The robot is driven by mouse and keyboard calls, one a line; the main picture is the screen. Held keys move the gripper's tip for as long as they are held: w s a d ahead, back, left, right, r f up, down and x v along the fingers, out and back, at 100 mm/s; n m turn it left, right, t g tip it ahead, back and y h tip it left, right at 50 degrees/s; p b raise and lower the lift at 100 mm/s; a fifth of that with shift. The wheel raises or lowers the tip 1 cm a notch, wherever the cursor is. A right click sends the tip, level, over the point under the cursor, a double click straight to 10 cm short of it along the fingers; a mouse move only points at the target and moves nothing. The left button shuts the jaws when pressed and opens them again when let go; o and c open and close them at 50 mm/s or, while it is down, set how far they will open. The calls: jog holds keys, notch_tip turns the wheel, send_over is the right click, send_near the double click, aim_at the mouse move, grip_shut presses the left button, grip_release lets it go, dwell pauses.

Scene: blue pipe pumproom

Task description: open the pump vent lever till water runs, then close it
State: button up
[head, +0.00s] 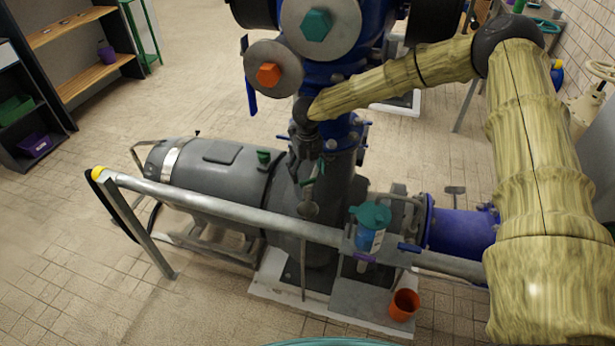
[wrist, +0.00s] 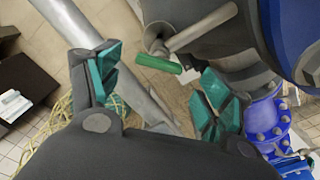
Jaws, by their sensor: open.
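The vent lever, a green handle (wrist: 158,64) on a small grey fitting, shows in the wrist view beside the dark pump body. My gripper (wrist: 160,88) is open, with one teal-padded finger to the left of the lever and the other to its lower right. The lever lies beyond the gap between the fingertips, and no contact is visible. In the head view my gripper (head: 307,168) hangs in front of the grey pump (head: 215,176), close to its blue pipework. It partly hides the lever area there. No running water is visible.
A grey rail (head: 230,215) crosses in front of the pump. Blue pipes and flanges (head: 460,232) crowd the area. Open floor lies to the left.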

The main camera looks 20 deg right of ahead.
notch_tip(320, 180, up, 9)
jog(key=shift+f, duration=0.15)
dwell(1.1)
